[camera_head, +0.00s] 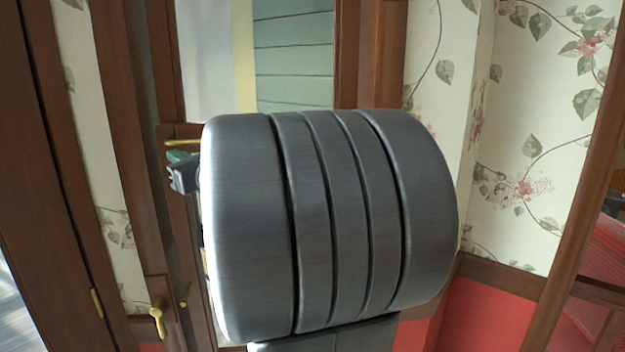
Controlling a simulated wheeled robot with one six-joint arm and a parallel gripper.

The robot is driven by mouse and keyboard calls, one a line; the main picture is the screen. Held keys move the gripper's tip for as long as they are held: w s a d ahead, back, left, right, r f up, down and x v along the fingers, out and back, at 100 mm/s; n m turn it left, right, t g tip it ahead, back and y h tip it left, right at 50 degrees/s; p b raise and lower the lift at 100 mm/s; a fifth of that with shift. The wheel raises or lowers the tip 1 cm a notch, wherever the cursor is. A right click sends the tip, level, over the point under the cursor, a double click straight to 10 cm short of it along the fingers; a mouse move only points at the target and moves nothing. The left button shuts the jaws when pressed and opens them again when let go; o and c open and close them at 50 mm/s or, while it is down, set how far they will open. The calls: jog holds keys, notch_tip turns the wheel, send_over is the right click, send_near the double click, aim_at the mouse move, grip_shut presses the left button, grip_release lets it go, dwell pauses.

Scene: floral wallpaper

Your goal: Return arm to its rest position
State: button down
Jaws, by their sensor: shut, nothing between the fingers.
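A large dark grey, ribbed cylinder, a link of my own arm (345,220), fills the middle of the head view close to the camera. A small dark grey piece with a green patch (183,172) sticks out past its left edge. I cannot tell what this piece is. I see no gripper fingers, and the arm link hides what lies behind it.
A brown wooden door frame (120,130) stands at the left, with a brass handle (157,317) low down. A window with pale green boards beyond (293,60) is behind the arm. Floral wallpaper (535,140) above red panelling (488,310) covers the right.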

jog(key=shift+r, duration=0.4)
jog(key=shift+a, duration=0.1)
jog(key=s+d+f+b, duration=0.5)
jog(key=s+d, duration=0.1)
jog(key=d, duration=0.3)
jog(key=w+a+r+p, duration=0.6)
jog(key=a, duration=0.3)
notch_tip(320, 180, down, 23)
jog(key=b, duration=1.6)
jog(key=shift+d+f, duration=0.2)
jog(key=shift+d, duration=0.1)
jog(key=shift+s, duration=0.1)
